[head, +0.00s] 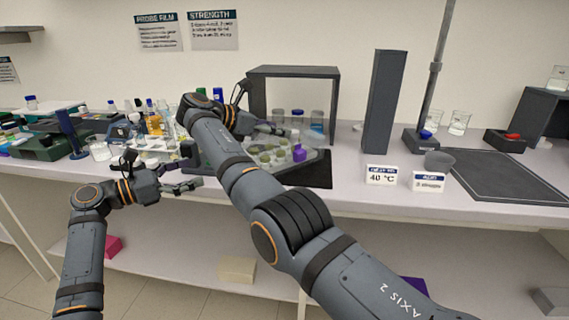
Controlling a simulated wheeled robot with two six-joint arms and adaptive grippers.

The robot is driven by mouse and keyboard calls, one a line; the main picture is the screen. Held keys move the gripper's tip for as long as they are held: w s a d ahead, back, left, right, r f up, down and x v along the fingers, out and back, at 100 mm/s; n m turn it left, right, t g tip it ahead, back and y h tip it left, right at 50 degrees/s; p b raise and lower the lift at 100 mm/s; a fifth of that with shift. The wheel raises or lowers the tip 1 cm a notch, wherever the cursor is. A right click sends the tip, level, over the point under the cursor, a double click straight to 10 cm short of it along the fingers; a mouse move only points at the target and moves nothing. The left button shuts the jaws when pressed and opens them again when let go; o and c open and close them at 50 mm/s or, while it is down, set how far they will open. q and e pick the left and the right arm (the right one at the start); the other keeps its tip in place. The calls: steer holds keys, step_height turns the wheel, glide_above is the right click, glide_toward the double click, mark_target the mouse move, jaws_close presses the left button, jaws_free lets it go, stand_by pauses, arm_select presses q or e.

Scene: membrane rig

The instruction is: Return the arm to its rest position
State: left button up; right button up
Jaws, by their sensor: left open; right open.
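My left arm comes in from the left, and its gripper (187,168) is open and empty in front of the bench's front edge. My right arm crosses the picture from the lower right to the bench's left half. Its gripper (260,108) is open, with its fingers pointing right in front of the dark open frame (292,71). The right gripper is above a tray of round green pieces (268,155), and I see nothing held in it. The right forearm hides part of the bench behind it.
Bottles and glassware crowd the bench's left side. A purple-capped item (299,153) is by the tray. A tall dark block (385,103), a pole stand (421,140) and a white 40 °C card (381,174) stand to the right.

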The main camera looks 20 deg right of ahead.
steer(key=shift+s+a+r, duration=0.1)
steer(key=shift+a, duration=0.2)
